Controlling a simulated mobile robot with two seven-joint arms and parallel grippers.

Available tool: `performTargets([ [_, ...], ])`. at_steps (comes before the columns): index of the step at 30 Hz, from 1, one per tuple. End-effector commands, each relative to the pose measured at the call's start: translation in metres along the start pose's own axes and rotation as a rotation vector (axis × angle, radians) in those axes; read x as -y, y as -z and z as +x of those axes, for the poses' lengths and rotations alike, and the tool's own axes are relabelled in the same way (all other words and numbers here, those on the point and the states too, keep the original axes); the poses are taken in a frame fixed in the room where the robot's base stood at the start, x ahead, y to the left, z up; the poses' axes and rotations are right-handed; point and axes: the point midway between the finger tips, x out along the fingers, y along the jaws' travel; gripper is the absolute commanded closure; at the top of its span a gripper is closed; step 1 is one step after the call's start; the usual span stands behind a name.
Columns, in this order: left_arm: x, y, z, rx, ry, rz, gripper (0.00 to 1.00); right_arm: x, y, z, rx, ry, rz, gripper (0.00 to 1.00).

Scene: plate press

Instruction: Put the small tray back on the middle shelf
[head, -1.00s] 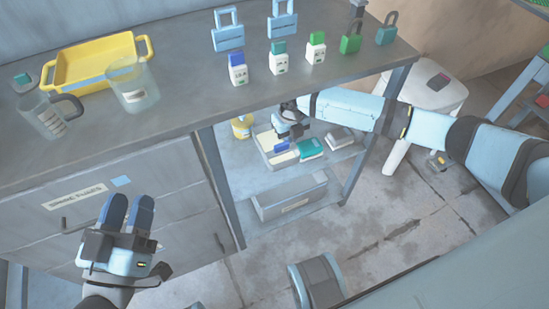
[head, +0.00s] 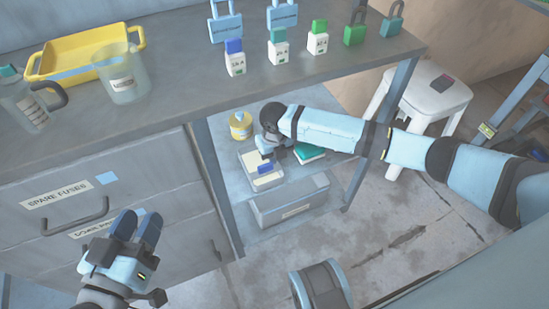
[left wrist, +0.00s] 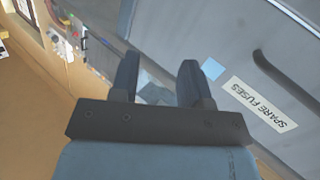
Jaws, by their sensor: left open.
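A small pale tray (head: 248,181) with a blue item (head: 265,169) in it is on the shelf under the bench, or just over it; I cannot tell whether it rests there. My right gripper (head: 268,155) is at the tray's far side, reaching in under the bench top. Its fingers are too small and hidden to tell whether they hold the tray. My left gripper (head: 138,228) is open and empty in front of the drawers. Its two fingers also show in the left wrist view (left wrist: 160,85), with nothing between them.
A teal item (head: 309,153) lies right of the tray, and a yellow tin (head: 241,125) stands behind it. A grey box (head: 290,208) sits lower down. Bench legs (head: 215,185) flank the opening. The bench top holds a yellow tray (head: 40,72), jugs, bottles and padlocks. A white stool (head: 437,92) stands right.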

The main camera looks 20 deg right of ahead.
Motion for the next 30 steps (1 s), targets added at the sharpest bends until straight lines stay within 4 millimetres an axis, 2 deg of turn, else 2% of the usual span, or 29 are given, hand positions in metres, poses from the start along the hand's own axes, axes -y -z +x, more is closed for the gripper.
performTargets([
  [6,0.000,0.002,0.000,-0.003,0.000,0.000,0.57,0.000,0.000,0.001,0.000,0.000,0.000,1.00],
  [9,0.000,0.001,0.000,-0.003,0.000,0.000,0.57,0.000,0.000,0.002,0.000,0.000,-0.001,0.73],
  [10,0.000,0.001,0.000,-0.003,0.000,0.000,0.57,0.000,0.000,0.002,0.000,0.000,-0.001,0.71],
  [19,0.000,-0.001,0.000,-0.001,0.000,-0.001,0.57,0.000,0.000,-0.001,0.001,0.000,-0.001,0.71],
  [30,-0.006,0.043,-0.004,-0.130,0.014,0.001,0.57,0.000,0.000,-0.061,0.001,0.000,-0.001,0.71],
])
